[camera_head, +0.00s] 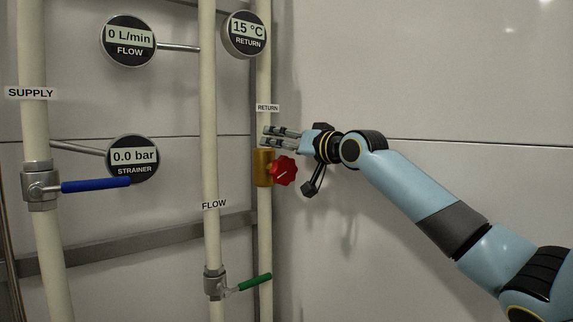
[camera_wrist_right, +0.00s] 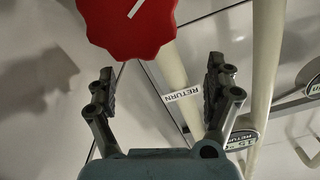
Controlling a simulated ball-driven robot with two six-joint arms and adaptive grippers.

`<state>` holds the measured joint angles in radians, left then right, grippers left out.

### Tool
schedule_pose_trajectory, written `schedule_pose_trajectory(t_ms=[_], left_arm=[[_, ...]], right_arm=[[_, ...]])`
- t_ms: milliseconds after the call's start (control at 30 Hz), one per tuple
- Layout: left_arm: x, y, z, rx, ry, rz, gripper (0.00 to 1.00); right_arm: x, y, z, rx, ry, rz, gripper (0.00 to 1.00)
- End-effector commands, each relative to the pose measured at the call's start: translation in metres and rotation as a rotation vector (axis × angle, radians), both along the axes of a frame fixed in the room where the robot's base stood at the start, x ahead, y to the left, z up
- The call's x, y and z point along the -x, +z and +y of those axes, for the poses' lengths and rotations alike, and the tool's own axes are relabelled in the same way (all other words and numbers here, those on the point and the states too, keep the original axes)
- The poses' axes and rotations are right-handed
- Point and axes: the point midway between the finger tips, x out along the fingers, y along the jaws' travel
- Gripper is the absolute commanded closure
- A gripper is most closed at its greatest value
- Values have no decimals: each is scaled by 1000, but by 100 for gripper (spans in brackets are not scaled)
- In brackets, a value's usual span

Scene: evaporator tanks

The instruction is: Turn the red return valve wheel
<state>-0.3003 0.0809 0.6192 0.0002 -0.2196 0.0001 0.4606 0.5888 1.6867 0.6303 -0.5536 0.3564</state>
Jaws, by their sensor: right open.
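The red return valve wheel (camera_head: 283,171) sits on a brass valve body (camera_head: 263,168) on the return pipe, with a white line on its face. My right gripper (camera_head: 267,136) is just above the wheel in the head view, its fingers pointing left toward the return pipe. In the right wrist view the wheel (camera_wrist_right: 127,22) is at the top, beyond the fingertips. The two fingers of my right gripper (camera_wrist_right: 160,80) are spread apart with nothing between them. The gripper appears apart from the wheel. My left gripper is not in view.
A blue lever (camera_head: 95,185) is on the supply pipe and a green lever (camera_head: 255,282) on the flow pipe. The return gauge (camera_head: 245,34) reads 15 °C, the flow gauge (camera_head: 128,41) 0 L/min, the strainer gauge (camera_head: 133,158) 0.0 bar. The wall at right is bare.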

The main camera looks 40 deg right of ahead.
Motion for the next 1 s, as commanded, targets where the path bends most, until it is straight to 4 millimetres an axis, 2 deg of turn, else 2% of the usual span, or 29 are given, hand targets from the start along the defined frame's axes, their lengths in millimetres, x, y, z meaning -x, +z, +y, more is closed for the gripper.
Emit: schedule_pose_trajectory(t_ms=[100,300,1000], left_arm=[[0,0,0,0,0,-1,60],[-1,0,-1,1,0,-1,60],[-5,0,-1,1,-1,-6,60]], right_arm=[[0,23,0,1,-1,-2,14],[0,42,0,0,0,-1,14],[0,43,0,-1,0,1,14]])
